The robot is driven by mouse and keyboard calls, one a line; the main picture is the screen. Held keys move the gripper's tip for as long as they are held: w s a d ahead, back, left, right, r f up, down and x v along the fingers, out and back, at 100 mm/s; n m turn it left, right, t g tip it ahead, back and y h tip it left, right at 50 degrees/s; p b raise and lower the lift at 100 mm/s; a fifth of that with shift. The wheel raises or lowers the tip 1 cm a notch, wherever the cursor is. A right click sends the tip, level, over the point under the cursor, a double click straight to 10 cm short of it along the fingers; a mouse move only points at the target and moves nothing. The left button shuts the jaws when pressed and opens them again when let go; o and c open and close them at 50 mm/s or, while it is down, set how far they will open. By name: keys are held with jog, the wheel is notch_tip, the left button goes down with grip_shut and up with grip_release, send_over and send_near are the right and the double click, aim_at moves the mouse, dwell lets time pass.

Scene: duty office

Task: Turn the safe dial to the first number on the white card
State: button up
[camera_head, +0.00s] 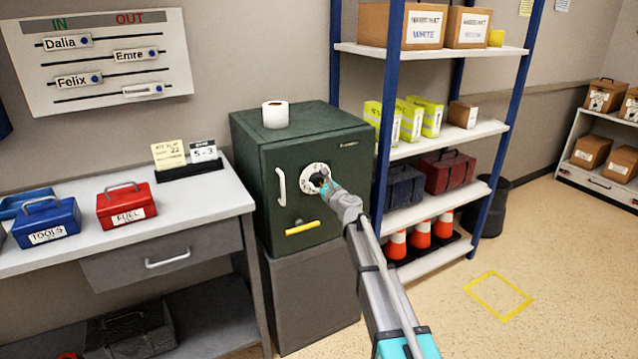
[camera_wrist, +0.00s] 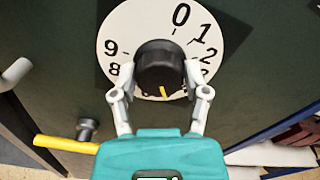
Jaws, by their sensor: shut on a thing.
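The dark green safe (camera_head: 345,195) stands on a grey cabinet, with its door shut. Its dial is a white numbered disc (camera_wrist: 139,27) with a black knob (camera_wrist: 158,62). My gripper (camera_wrist: 158,84) is shut on the knob, one finger on each side. The knob's yellow mark (camera_wrist: 163,92) points down in the wrist view. The figures 0, 1, 2, 8 and 9 show; those at the bottom are hidden or unreadable. The white card (camera_head: 203,151) stands in a black holder on the desk and seems to read "5 - 3", in small blurred print.
A yellow lever (camera_head: 303,228) and a pale door handle (camera_head: 281,187) are on the safe door near the dial. A toilet roll (camera_head: 275,114) sits on top. A yellow card (camera_head: 168,154) stands beside the white one. Loaded shelves (camera_head: 430,215) rise close to the right.

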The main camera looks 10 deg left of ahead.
jog(key=shift+d+m, duration=0.1)
jog(key=shift+m, duration=0.3)
jog(key=o, duration=1.2)
jog(key=shift+c, duration=0.2)
jog(key=shift+s, duration=0.1)
jog(key=v, duration=1.2)
